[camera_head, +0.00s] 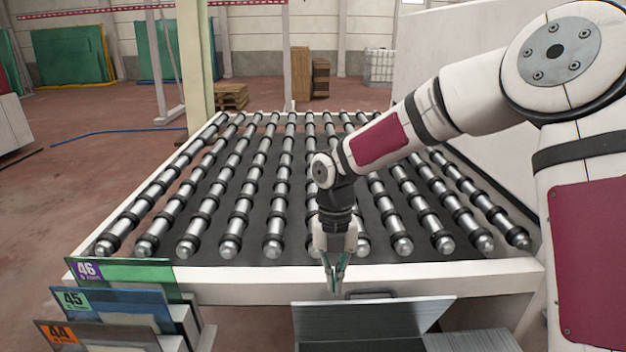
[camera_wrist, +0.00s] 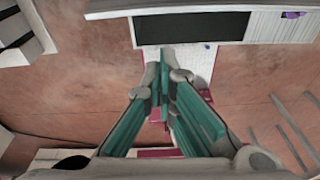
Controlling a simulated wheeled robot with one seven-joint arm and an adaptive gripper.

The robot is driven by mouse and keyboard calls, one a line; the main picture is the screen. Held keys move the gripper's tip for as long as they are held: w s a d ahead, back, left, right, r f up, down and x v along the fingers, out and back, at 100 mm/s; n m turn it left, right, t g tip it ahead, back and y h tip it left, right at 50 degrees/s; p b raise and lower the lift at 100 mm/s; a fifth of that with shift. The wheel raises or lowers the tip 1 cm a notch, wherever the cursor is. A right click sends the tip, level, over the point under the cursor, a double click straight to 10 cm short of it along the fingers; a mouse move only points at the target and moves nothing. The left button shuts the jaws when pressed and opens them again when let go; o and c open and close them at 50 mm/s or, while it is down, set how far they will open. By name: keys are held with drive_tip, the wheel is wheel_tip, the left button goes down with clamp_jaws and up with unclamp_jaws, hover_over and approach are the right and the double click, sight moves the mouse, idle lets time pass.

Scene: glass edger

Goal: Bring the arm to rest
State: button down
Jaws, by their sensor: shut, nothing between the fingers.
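My arm reaches in from the right over the roller conveyor in the head view. My gripper (camera_head: 335,286) hangs pointing down at the conveyor's front edge, above a grey open-topped box (camera_head: 372,318). Its teal fingers are together and hold nothing. In the wrist view the gripper (camera_wrist: 166,62) shows its fingers converging at the tips, with floor and parts of my own body behind them.
The roller conveyor (camera_head: 290,262) with a white frame fills the middle. Labelled plates, 46 (camera_head: 135,270), 45 (camera_head: 115,302) and 44 (camera_head: 95,335), stand at the front left. A pale panel (camera_head: 440,60) rises at the right. Open floor (camera_head: 60,200) lies left.

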drive_tip(key=s+d+r+m+t+h, duration=0.1)
drive_tip(key=s+d+r+m+t, duration=0.1)
drive_tip(key=s+d+r+m, duration=0.45)
drive_tip(key=s+d+r+m+t+h, duration=0.1)
drive_tip(key=s+d+r+m, duration=0.25)
drive_tip(key=r+m, duration=0.6)
drive_tip(key=s+d+r+m+t+y, duration=0.1)
drive_tip(key=s+r+m+t, duration=0.1)
drive_tip(key=s+m, duration=0.4)
drive_tip(key=s+d+r+m+t+y, duration=0.1)
drive_tip(key=s+d+r+m+t, duration=0.1)
drive_tip(key=s+m, duration=0.5)
drive_tip(key=m, duration=0.6)
drive_tip(key=shift+d, duration=0.2)
